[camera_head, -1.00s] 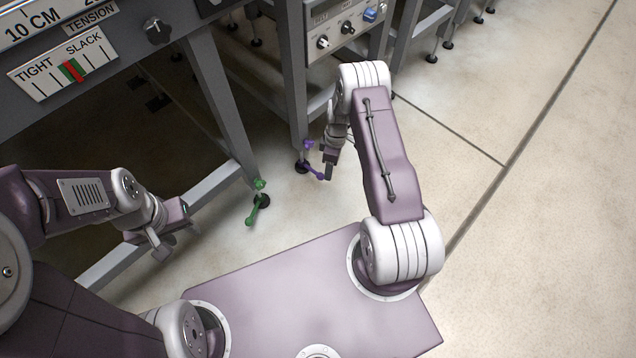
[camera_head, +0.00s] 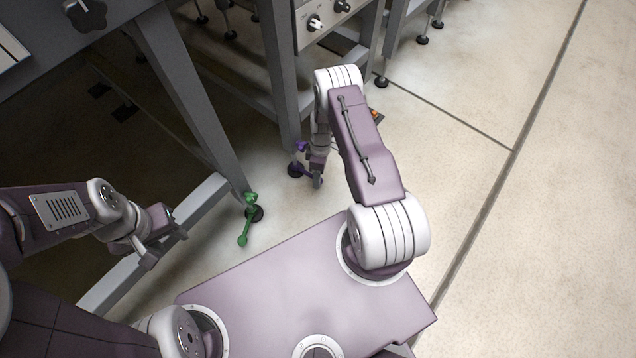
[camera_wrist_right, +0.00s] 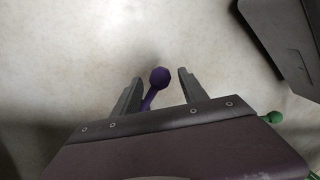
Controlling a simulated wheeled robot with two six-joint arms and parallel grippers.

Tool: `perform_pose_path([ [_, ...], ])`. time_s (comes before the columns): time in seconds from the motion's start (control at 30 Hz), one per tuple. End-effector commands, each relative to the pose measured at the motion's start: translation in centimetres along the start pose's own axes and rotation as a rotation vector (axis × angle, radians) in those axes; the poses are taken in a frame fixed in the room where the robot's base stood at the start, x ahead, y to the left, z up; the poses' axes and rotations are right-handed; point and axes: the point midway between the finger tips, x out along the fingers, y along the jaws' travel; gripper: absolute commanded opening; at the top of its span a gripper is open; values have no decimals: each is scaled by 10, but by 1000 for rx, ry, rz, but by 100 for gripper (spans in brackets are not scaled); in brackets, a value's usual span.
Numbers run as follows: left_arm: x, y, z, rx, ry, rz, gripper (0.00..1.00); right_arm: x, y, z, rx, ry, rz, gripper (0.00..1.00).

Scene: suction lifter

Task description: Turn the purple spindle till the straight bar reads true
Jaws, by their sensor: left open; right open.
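The purple spindle (camera_head: 299,147) stands at the foot of a grey frame leg in the head view, by a dark foot pad. Its crank arm runs toward my right gripper (camera_head: 317,180), which partly covers it. In the right wrist view the purple knob (camera_wrist_right: 159,78) sits between the two spread fingers of my right gripper (camera_wrist_right: 159,90), with a gap on each side. My left gripper (camera_head: 165,244) is open and empty at the left, above a grey floor rail. I cannot make out the straight bar in either view.
A green spindle (camera_head: 247,220) with a crank stands at the nearer leg, between my two grippers. Grey frame legs (camera_head: 190,95) and a control panel (camera_head: 322,22) with knobs are behind. Pale floor (camera_head: 480,90) is open to the right.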

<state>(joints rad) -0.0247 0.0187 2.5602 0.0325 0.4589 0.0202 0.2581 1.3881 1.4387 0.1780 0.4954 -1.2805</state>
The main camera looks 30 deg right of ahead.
Motion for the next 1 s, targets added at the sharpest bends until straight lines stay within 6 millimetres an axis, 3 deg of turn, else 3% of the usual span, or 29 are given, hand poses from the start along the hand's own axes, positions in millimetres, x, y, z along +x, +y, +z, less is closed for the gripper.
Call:
perform_pose_path([
  [0.03,15,0,2,0,0,0,42,18,1,0,-1,-1,-1,51],
  [0.1,20,0,2,0,0,0,42,26,1,0,-1,0,-1,51],
  [0.37,19,0,2,0,0,0,42,26,0,0,-1,0,0,51],
  [0.57,18,0,2,0,0,0,42,26,0,0,-1,0,0,0],
  [1.0,19,0,2,0,0,0,42,26,0,0,-3,0,0,0],
])
